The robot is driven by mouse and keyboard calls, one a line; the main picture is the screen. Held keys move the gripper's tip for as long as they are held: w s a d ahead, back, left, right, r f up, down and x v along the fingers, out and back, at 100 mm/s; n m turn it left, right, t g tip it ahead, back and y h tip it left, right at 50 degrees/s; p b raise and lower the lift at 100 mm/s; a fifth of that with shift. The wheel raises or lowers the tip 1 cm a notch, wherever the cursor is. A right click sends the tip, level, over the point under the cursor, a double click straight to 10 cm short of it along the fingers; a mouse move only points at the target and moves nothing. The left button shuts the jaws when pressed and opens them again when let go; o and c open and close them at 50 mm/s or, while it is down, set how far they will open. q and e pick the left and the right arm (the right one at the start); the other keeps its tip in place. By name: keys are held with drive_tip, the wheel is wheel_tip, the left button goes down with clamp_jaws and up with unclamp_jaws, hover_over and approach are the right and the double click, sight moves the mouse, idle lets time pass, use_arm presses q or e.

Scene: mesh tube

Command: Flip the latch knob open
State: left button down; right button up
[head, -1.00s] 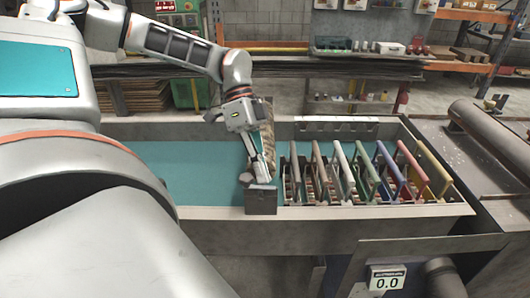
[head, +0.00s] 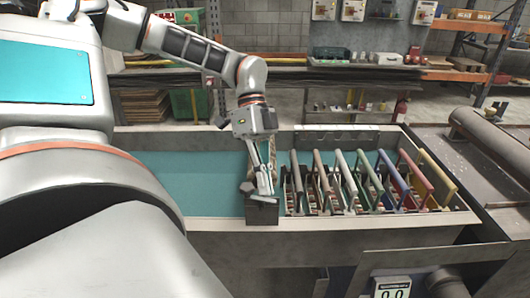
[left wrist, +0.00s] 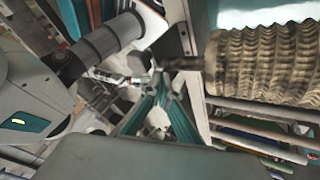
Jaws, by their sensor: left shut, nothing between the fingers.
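A small grey knob-like part (head: 247,187), likely the latch knob, sits at the top left of a dark grey block (head: 262,212) on the trough's front wall. My left gripper (head: 265,190) points down just right of the knob, above the block. Its fingers are closed and empty; I cannot tell whether they touch the knob. In the left wrist view the gripper's fingers (left wrist: 160,122) come together at the centre. A banded dark grey cylinder (left wrist: 105,41) lies to their upper left; I cannot tell whether it is the knob. My right gripper is not in view.
A ribbed tan tube (left wrist: 265,60) lies close at the right in the left wrist view. Several coloured handles (head: 363,180) stand in a row right of my left gripper. The trough's teal floor (head: 200,180) is clear to the left. A pipe (head: 487,133) lies at the right.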

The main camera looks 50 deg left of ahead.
use_arm(q)
drive_tip(key=shift+a, duration=0.2)
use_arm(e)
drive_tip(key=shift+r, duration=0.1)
use_arm(q)
drive_tip(key=shift+a, duration=0.65)
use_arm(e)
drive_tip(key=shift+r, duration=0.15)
